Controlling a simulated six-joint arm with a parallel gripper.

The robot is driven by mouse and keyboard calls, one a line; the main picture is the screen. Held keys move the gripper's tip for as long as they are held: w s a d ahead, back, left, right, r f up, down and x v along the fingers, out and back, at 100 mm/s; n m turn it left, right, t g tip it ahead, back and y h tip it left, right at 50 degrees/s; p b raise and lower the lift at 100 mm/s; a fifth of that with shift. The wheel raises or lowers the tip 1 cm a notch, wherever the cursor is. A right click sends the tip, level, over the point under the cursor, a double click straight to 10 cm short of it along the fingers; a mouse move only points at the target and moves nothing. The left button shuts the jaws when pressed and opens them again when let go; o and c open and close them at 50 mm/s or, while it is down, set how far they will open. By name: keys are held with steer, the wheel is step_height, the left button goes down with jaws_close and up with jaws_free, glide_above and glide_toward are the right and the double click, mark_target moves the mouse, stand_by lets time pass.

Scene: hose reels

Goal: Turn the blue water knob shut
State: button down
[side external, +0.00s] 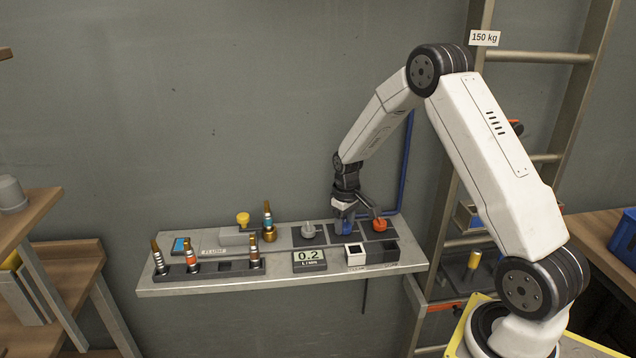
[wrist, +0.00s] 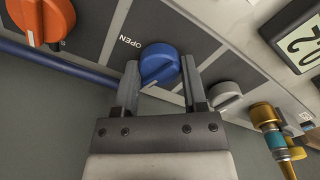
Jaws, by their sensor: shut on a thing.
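The blue water knob (wrist: 159,64) sits on a dark panel square between the two fingers of my gripper (wrist: 160,84) in the wrist view. The fingers are shut on its sides. The word OPEN is printed on the panel beside it, upside down in this view. In the side external view the blue knob (side external: 345,227) shows under my gripper (side external: 347,218), partly covered by it. The flow display (side external: 309,257) on the shelf reads 0.2.
An orange knob (side external: 379,225) and a grey knob (side external: 308,230) flank the blue one closely. A brass fitting (side external: 268,234) and a yellow knob (side external: 243,218) stand further left. Several nozzles stand in a rack (side external: 210,268) at the shelf's front. A blue pipe (side external: 406,165) runs behind.

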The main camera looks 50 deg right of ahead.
mark_target(344, 223)
steer(key=shift+n, duration=1.7)
steer(key=shift+c, duration=0.7)
jaws_free()
steer(key=shift+r, duration=0.1)
steer(key=shift+r, duration=3.85)
steer(key=shift+a, duration=0.15)
